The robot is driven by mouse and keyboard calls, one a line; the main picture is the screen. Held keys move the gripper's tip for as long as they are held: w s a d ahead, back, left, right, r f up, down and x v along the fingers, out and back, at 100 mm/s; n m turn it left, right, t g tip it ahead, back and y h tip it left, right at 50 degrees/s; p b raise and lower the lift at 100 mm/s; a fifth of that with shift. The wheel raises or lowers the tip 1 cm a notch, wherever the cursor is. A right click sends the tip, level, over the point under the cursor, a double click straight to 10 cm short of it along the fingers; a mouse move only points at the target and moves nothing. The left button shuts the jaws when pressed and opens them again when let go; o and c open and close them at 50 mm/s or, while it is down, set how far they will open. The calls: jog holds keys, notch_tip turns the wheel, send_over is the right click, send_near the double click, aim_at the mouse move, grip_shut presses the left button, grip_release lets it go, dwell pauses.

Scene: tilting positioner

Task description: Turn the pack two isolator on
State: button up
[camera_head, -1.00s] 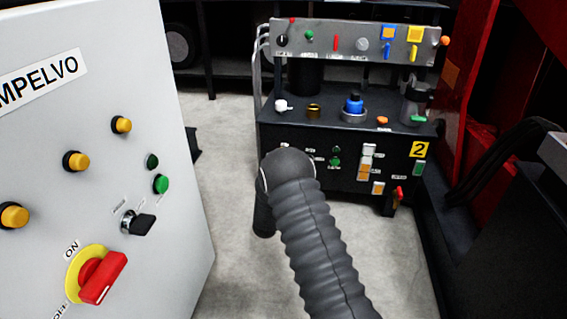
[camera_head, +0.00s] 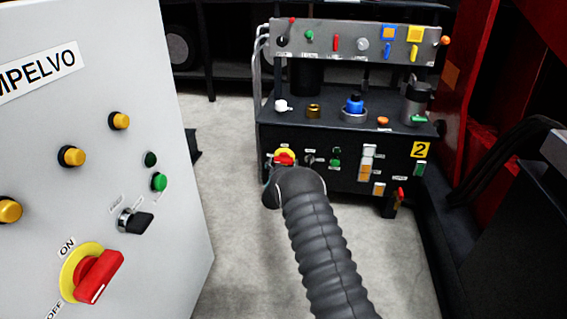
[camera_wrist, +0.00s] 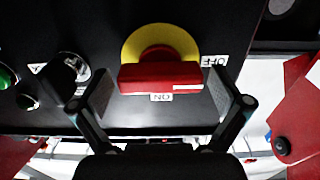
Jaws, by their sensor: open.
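The pack two isolator (camera_head: 286,156) is a red rotary handle on a yellow disc. It sits at the left of the black front of the unit marked 2, partly hidden by my arm in the head view. In the wrist view the isolator (camera_wrist: 160,70) appears upside down, its handle lying sideways, with a white mark at its right end, on the OFF label's side. The ON label shows just below the handle there. My gripper (camera_wrist: 165,95) is open, one finger on each side of the handle, with gaps visible on both sides.
A grey cabinet (camera_head: 100,190) at the left carries a similar larger red-and-yellow switch (camera_head: 92,274). Beside the isolator are a black selector knob (camera_wrist: 65,70) and green buttons (camera_head: 336,155). Pale floor (camera_head: 230,230) lies open between.

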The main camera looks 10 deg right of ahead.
jog(key=shift+w+d, duration=0.1)
jog(key=shift+w, duration=0.2)
jog(key=c, duration=1)
